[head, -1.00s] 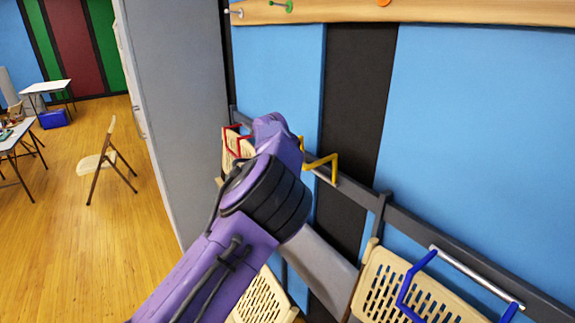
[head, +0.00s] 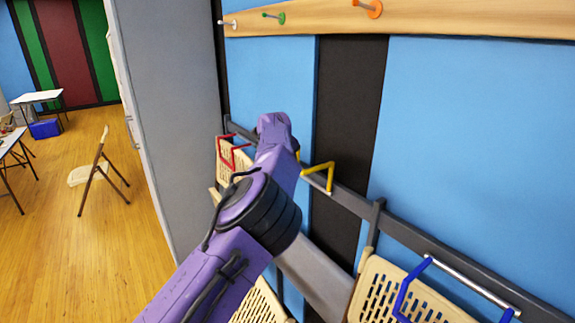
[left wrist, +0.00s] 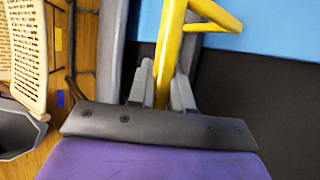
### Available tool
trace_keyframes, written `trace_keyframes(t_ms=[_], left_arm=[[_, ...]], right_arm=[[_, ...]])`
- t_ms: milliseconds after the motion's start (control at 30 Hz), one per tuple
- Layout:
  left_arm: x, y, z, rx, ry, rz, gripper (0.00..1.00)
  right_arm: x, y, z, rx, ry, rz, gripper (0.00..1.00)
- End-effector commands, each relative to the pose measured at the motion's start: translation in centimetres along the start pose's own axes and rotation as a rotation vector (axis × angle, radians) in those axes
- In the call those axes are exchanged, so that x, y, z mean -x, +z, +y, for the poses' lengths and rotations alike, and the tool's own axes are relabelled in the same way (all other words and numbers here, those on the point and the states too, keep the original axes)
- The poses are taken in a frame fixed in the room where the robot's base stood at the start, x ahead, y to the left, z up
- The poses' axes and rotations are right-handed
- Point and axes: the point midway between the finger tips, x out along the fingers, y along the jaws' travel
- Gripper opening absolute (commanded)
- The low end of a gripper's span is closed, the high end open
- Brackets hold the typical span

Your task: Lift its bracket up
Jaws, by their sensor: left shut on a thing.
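A yellow bracket (head: 319,169) sticks out from the dark rail on the wall, partly hidden behind my purple left arm in the head view. In the left wrist view the yellow bracket (left wrist: 171,45) runs down between the two grey fingers of my left gripper (left wrist: 162,88). The fingers are shut on its bar. In the head view my left gripper itself is hidden behind its arm. My right gripper is not in either view.
A red bracket (head: 232,152) and a blue bracket (head: 411,286) sit on the same rail (head: 345,194), with beige folding chairs hanging near them. A wooden peg board (head: 450,19) runs above. A grey cabinet (head: 175,110) stands to the left. Open floor lies beyond it.

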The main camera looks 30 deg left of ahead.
Motion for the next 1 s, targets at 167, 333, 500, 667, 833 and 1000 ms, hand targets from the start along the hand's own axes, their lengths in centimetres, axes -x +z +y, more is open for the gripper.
trace_keyframes(t_ms=[167,333,500,667,833,1000], left_arm=[[0.1,0.1,0.1,0.002,0.0,0.0,0.32],[0.0,0.1,0.0,0.001,0.0,0.0,0.4],[0.1,0.0,0.0,0.0,-0.001,0.001,0.4],[2.4,-0.2,0.2,0.001,-0.004,-0.002,0.4],[6.6,-0.1,0.3,0.001,-0.004,-0.003,0.4],[9.7,0.1,0.3,0.001,-0.002,-0.002,0.4]], right_arm=[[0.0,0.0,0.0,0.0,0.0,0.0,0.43],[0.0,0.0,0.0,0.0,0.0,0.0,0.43],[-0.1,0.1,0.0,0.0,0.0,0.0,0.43],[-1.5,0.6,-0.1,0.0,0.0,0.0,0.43],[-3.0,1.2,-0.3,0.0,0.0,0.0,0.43],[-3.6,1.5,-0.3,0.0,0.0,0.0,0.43]])
